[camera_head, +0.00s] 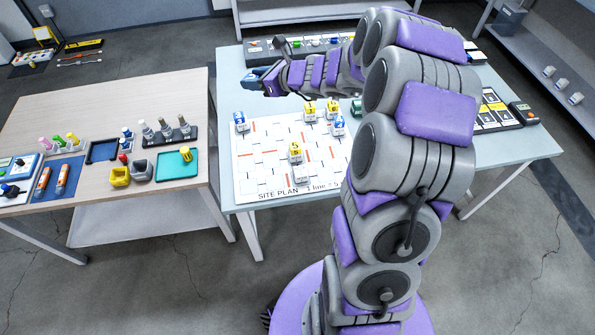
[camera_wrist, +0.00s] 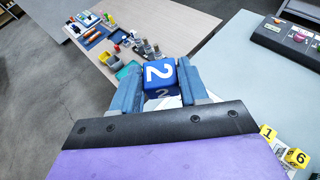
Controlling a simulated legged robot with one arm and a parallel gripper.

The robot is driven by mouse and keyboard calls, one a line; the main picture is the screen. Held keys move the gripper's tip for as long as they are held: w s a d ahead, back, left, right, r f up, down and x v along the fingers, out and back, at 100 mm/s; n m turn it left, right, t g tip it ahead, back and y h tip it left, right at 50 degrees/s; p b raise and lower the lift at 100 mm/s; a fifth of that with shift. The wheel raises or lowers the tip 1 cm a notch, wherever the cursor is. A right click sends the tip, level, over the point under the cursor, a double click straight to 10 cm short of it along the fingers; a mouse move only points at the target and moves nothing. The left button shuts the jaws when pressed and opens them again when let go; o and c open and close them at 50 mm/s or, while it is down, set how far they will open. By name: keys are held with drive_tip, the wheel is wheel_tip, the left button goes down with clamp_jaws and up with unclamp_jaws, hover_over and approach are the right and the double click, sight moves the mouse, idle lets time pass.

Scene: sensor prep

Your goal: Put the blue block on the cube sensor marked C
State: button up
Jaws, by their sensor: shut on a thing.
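My gripper (camera_head: 258,81) is held out over the far left of the pale table in the head view. In the wrist view my gripper (camera_wrist: 163,90) is shut on a blue block (camera_wrist: 160,73) with a white 2. The block is between the two fingers, above the table. On the site plan (camera_head: 262,182), a bare light cube (camera_head: 301,175) stands near the front; its marking cannot be read. Other blue-and-white cubes stand at the plan's left (camera_head: 240,120) and right (camera_head: 338,125). I cannot tell which sensor is marked C.
Yellow numbered blocks stand on the plan, one near its middle (camera_head: 295,150) and others toward the back (camera_head: 310,110). A wooden table (camera_head: 60,115) with trays stands to the left, across a gap. My arm hides the plan's right side.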

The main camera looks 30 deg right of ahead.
drive_tip(key=s+d+f+n+g+y, duration=0.3)
drive_tip(key=s+d+f+n+y, duration=0.1)
drive_tip(key=s+d+f, duration=0.8)
drive_tip(key=s+f+n+g+y, duration=0.1)
drive_tip(key=s+f+n+g, duration=0.1)
drive_tip(key=s+f, duration=0.45)
drive_tip(key=s+f+n+g+y, duration=0.15)
drive_tip(key=s+f, duration=0.25)
drive_tip(key=s, duration=0.6)
drive_tip(key=b, duration=0.3)
hover_over(305, 169)
drive_tip(key=s, duration=0.2)
drive_tip(key=shift+s+a+f+n+g+h, duration=0.1)
drive_tip(key=shift+f+n+g+h, duration=0.3)
drive_tip(key=shift+f, duration=0.5)
drive_tip(key=shift+w, duration=0.3)
drive_tip(key=shift+w+d, duration=0.3)
drive_tip(key=shift+w, duration=0.1)
drive_tip(key=f, duration=0.1)
drive_tip(key=f+b, duration=0.1)
drive_tip(key=f, duration=0.1)
drive_tip(key=shift+w+f, duration=0.25)
drive_tip(key=shift+w, duration=0.05)
drive_tip(key=shift+a+f, duration=0.15)
drive_tip(key=shift+a, duration=0.3)
drive_tip(key=o, duration=0.6)
drive_tip(key=shift+d, duration=0.1)
drive_tip(key=o, duration=0.4)
drive_tip(key=shift+d, duration=0.3)
drive_tip(key=shift+a, duration=0.1)
